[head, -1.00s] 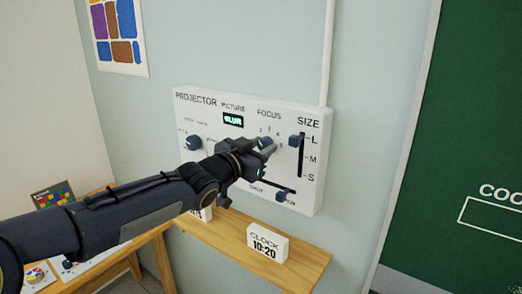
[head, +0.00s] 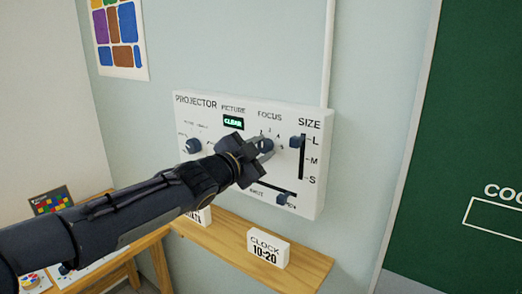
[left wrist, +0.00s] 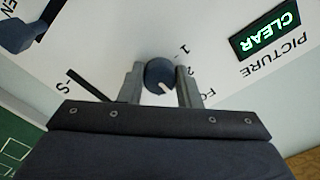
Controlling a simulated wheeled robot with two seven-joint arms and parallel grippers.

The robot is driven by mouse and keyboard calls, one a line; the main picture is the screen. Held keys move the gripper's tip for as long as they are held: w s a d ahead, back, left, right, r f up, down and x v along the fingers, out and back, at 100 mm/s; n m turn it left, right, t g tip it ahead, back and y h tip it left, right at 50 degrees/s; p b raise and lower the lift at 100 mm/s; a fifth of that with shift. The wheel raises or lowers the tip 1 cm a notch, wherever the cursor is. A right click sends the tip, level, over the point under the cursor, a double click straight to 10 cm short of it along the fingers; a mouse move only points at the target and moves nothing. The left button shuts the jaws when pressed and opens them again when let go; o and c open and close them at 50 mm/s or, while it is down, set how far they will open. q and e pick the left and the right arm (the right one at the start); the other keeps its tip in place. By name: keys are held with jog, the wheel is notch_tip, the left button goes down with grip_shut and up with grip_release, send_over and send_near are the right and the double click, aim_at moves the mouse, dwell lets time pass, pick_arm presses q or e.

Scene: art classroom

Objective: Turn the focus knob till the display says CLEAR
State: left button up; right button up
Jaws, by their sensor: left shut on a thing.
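The white projector panel (head: 215,105) is fixed to the wall. Its picture display (head: 233,122) reads CLEAR in green; it also shows in the left wrist view (left wrist: 265,32). The focus knob (left wrist: 158,72) is round and dark blue with a pale pointer mark, and sits between my left gripper's fingers. In the head view the focus knob (head: 265,145) is partly hidden by the fingers. My left gripper (head: 260,147) is shut on it; its two fingers (left wrist: 160,85) stand on either side of the knob. My right gripper is not in view.
The panel also has a knob (head: 193,146) at left, a size slider (head: 296,141) and a shutter slider (head: 284,199). A green board (head: 465,120) is at right.

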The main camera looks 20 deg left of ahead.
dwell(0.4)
pick_arm(q)
jog(key=o, duration=1)
jog(key=shift+c, duration=0.2)
jog(key=p+v, duration=0.1)
jog(key=v, duration=0.7)
jog(key=shift+p, duration=0.3)
